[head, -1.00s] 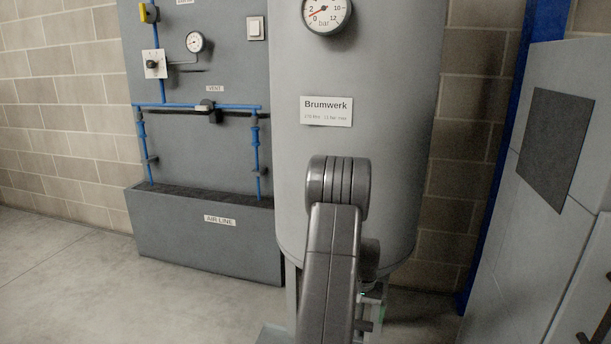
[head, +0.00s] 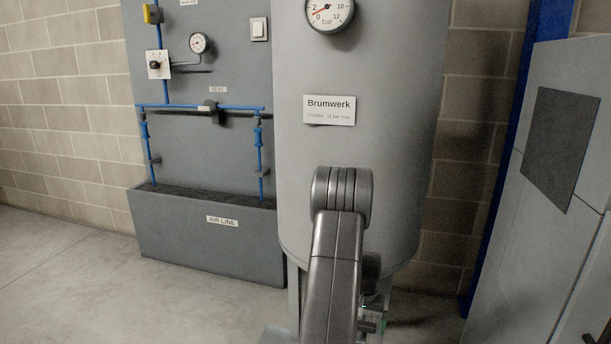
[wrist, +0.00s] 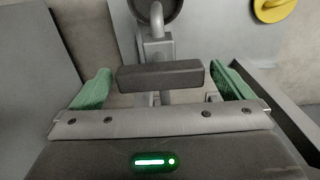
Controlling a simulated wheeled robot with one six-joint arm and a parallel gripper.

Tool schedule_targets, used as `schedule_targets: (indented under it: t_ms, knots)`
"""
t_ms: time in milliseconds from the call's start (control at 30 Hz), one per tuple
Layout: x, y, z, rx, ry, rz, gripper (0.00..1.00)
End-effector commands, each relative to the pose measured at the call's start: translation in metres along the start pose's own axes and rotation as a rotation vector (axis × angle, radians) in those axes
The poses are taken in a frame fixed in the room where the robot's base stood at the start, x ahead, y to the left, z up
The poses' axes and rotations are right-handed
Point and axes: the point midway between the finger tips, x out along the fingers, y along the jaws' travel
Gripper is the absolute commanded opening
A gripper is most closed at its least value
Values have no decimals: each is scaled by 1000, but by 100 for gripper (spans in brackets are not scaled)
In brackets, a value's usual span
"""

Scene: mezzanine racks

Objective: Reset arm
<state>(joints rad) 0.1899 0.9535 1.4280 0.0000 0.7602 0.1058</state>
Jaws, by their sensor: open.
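My arm (head: 333,265) stands in front of the grey Brumwerk tank (head: 415,130) in the head view, bent at a rounded joint. Its far end points down and is mostly hidden behind the arm links. In the wrist view my gripper (wrist: 161,84) is open, with one green finger at the left and one at the right. A dark grey bar (wrist: 160,76) lies between the fingers in the picture, with a grey pipe fitting (wrist: 157,45) behind it. Gaps show between the bar and both fingers. I cannot tell the bar's depth relative to the fingertips.
A grey air line panel (head: 200,135) with blue pipes and a trough-like box (head: 210,240) stands left of the tank. A grey cabinet (head: 540,210) and a blue post (head: 520,110) are at the right. Open floor (head: 80,280) lies at the left. A yellow disc (wrist: 273,8) shows in the wrist view.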

Motion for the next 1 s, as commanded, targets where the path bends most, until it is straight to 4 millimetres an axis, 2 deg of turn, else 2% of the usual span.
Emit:
schedule_targets:
  t_ms: [667, 700, 1000]
  knots:
    - [-134, 0, 0, 2, 3, -1, 100]
    - [-116, 0, 1, 2, -5, 0, 100]
    - [-54, 0, 0, 0, -3, 0, 100]
